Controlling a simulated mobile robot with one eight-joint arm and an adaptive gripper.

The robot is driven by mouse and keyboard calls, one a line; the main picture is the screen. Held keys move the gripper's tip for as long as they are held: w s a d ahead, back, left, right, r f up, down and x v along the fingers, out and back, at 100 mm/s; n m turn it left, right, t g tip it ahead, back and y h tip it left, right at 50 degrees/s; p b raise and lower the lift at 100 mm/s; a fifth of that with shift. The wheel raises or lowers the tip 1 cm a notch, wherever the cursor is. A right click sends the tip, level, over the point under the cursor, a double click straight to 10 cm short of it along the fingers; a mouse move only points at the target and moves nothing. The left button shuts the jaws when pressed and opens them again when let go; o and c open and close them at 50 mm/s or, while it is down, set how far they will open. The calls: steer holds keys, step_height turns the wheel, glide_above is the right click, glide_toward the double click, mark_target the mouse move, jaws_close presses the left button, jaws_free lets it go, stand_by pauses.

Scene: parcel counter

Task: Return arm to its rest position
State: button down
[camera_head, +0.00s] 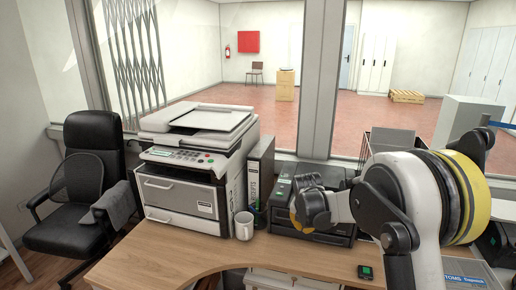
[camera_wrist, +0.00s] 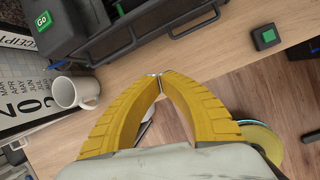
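My arm reaches in from the right in the head view and bends over the wooden desk (camera_head: 205,262). My gripper (camera_head: 297,222) hangs in front of the black desk machine (camera_head: 331,238); a bit of yellow finger shows there. In the wrist view, the two yellow fingers of my gripper (camera_wrist: 159,77) meet at their tips, with nothing visible held between them. Below the fingers are the desk edge and wooden floor.
A white mug (camera_head: 244,225) stands beside the printer (camera_head: 197,170) and a binder (camera_head: 261,169). A small black device with a green face (camera_head: 365,272) lies near the front of the desk. A black office chair (camera_head: 85,190) is at left. The front middle desk is clear.

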steer(key=s+r+m+t, duration=0.1)
steer(key=s+r+m, duration=1.2)
steer(key=s+r, duration=0.3)
steer(key=s+f+m+t+y, duration=0.1)
steer(key=s+m, duration=1.5)
steer(key=s, duration=0.5)
steer(key=shift+d+f+t, duration=0.15)
steer(key=shift+f+t, duration=0.05)
steer(key=shift+t, duration=0.2)
